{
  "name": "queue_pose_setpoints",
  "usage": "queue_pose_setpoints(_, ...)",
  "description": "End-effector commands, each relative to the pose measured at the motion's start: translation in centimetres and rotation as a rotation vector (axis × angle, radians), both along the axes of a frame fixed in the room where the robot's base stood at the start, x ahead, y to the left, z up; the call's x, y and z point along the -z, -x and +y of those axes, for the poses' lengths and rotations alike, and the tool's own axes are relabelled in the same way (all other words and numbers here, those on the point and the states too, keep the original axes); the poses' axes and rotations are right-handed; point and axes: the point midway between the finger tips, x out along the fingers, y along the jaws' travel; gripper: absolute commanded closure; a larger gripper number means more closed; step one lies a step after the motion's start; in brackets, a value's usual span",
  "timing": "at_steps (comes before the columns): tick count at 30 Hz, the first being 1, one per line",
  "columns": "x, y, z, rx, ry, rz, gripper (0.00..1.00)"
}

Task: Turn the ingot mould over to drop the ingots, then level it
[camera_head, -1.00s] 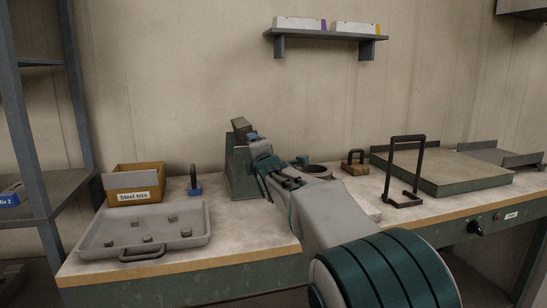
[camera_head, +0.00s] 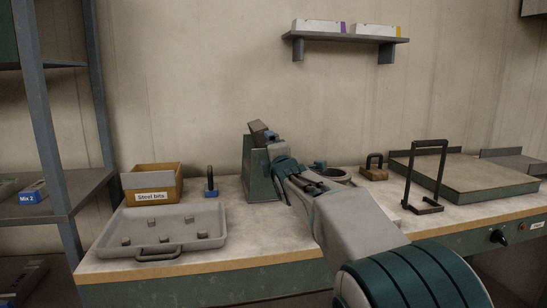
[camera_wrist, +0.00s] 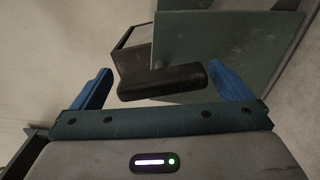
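The ingot mould (camera_head: 259,131) is a dark grey block, tilted, at the top of a green stand (camera_head: 259,178) on the bench; whether ingots sit inside is hidden. My gripper (camera_head: 272,138) is beside it at the stand's top, partly hiding it. In the wrist view my gripper (camera_wrist: 160,72) has its blue fingers wide apart, with a dark handle bar (camera_wrist: 162,82) between them. The bar shows gaps to the fingers, narrowest at the right. The mould's grey box (camera_wrist: 134,58) lies behind the bar, beside the green stand (camera_wrist: 225,45).
A grey tray (camera_head: 117,228) with several small grey blocks lies at the front left. Behind it stand a "Steel bits" box (camera_head: 152,197) and a blue-based upright handle (camera_head: 210,184). A black frame (camera_head: 408,178) and a flat green-edged slab (camera_head: 480,178) are at the right.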

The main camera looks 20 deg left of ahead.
Motion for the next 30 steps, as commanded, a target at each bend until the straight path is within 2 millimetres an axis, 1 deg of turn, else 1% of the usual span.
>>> queue_pose_setpoints(7,0.0,0.2,-0.2,0.0,0.001,0.0,0.02)
queue_pose_setpoints(11,0.0,1.3,-0.6,-0.001,0.001,0.001,0.02)
queue_pose_setpoints(24,0.0,7.8,-4.3,-0.004,-0.002,0.002,0.02)
queue_pose_setpoints(30,-0.2,10.3,-5.8,-0.003,-0.003,0.003,0.02)
